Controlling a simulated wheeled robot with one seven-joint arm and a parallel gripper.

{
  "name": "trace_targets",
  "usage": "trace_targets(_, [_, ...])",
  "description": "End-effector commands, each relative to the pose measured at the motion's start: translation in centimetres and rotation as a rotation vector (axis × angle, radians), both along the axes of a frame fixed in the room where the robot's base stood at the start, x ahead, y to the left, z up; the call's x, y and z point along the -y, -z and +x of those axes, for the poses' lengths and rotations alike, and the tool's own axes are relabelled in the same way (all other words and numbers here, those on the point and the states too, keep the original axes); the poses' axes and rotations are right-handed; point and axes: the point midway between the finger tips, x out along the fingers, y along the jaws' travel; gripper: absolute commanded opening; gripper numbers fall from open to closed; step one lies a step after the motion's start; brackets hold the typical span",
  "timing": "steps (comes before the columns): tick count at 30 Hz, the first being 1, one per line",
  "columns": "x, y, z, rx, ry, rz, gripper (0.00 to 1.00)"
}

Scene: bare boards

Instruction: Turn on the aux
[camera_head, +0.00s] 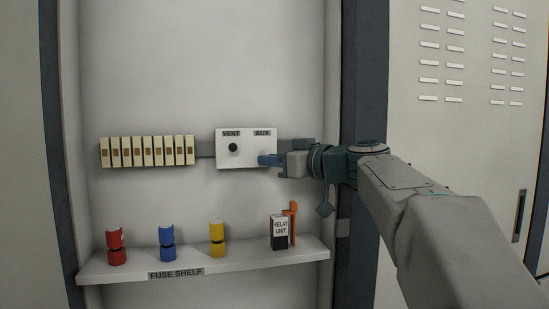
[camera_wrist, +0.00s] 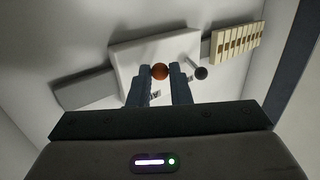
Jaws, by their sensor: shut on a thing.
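A white switch panel (camera_head: 232,160) is mounted on the cabinet's back wall, with VENT and AUX labels along its top. The black VENT knob (camera_head: 233,147) sits on the left half. It also shows in the wrist view (camera_wrist: 201,73). My gripper (camera_head: 264,160) reaches in from the right below the AUX label (camera_head: 262,133) and hides the AUX knob in the head view. In the wrist view, the orange-red AUX knob (camera_wrist: 160,71) sits between the two blue fingertips, and my gripper (camera_wrist: 159,79) is shut on it.
A row of cream breakers (camera_head: 147,151) is left of the panel on a grey rail. Below, a fuse shelf (camera_head: 205,268) holds a red fuse (camera_head: 116,246), a blue fuse (camera_head: 167,243), a yellow fuse (camera_head: 217,239) and a relay unit (camera_head: 279,231). A dark cabinet post (camera_head: 361,80) stands right.

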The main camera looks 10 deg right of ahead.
Motion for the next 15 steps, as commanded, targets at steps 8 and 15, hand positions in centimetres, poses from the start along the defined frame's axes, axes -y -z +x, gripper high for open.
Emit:
trace_targets(8, [0.0,-1.9,-0.1,-0.187,-0.001,-0.003,0.0])
trace_targets(15, [0.0,-3.1,0.0,-0.384,0.0,-0.003,0.0])
